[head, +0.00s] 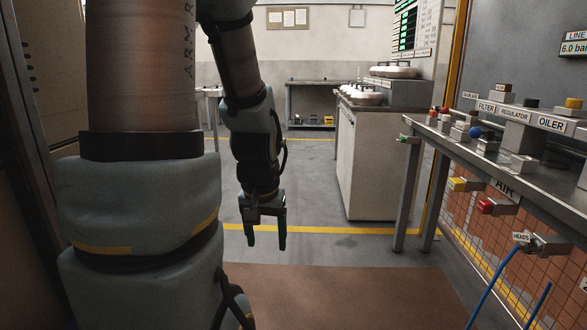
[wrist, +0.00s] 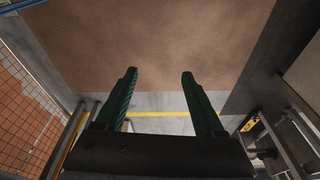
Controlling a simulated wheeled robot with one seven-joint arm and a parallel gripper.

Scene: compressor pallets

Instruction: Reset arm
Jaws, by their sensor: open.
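My gripper (head: 266,240) hangs at the end of my arm left of the middle in the head view, pointing down above the floor. Its two fingers are apart with nothing between them. In the wrist view my gripper (wrist: 158,78) shows two dark green fingers spread wide over a brown mat (wrist: 160,45). The mat (head: 350,295) also shows at the bottom of the head view.
A workbench (head: 440,140) with labelled fittings and valves stands at the right, with blue hoses (head: 492,285) below. A grey cabinet (head: 375,160) stands behind it. A low shelf table (head: 312,105) is at the back. The floor ahead is clear.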

